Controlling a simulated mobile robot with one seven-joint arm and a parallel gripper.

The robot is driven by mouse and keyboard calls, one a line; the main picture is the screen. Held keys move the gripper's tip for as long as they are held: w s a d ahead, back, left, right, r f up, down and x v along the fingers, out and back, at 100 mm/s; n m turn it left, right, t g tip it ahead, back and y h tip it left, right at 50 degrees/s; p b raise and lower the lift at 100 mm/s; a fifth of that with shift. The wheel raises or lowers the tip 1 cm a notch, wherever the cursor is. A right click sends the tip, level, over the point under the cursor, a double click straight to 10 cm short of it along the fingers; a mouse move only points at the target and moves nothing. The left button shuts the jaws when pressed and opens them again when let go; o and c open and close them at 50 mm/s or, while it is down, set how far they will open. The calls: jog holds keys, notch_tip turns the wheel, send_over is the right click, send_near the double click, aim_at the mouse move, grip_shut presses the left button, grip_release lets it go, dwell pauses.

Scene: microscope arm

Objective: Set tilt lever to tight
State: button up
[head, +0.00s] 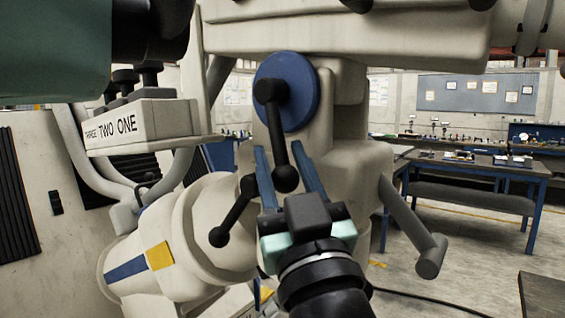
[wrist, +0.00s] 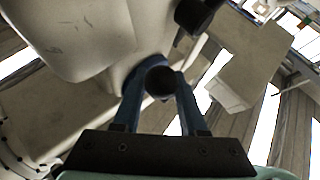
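A black lever (head: 275,125) with a ball knob (head: 286,178) is mounted on a blue disc (head: 299,80) on the cream microscope arm. It hangs down, its knob end slightly right of its pivot. A second black lever (head: 233,210) sits lower left, slanting down to the left. I cannot tell from labels which is the tilt lever. My gripper (head: 284,150) is open, with its blue fingers on either side of the hanging lever's knob. Gaps show beside the knob in the head view. In the wrist view the knob (wrist: 160,82) lies between the fingers; contact is unclear.
A cream cylinder with a yellow mark (head: 159,256) and a blue mark is at lower left. A labelled box (head: 140,125) is at left. A grey handle (head: 415,232) juts out at right. Workbenches (head: 470,172) stand farther back, with open floor before them.

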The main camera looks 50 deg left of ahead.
jog(key=shift+o, duration=0.5)
jog(key=shift+f, duration=0.1)
jog(key=b+v, duration=0.4)
jog(key=v, duration=0.8)
jog(key=shift+s+d+b, duration=0.25)
jog(key=shift+d+b, duration=0.05)
jog(key=shift+b, duration=0.05)
jog(key=shift+f, duration=0.15)
jog(key=w+d+r+m+t+h, duration=0.3)
jog(key=d+r+m+t+h, duration=0.2)
jog(key=d+m+t+h, duration=0.5)
jog(key=w+d+r+m+t+h, duration=0.3)
jog(key=d+r+m+t+h, duration=0.2)
jog(key=d+t+h, duration=0.55)
notch_tip(320, 180, up, 19)
jog(key=g+h+p, duration=0.1)
jog(key=g+p, duration=0.2)
jog(key=p, duration=1.6)
jog(key=shift+w+d+h, duration=0.15)
jog(key=shift+d+h, duration=0.2)
jog(key=shift+d, duration=0.05)
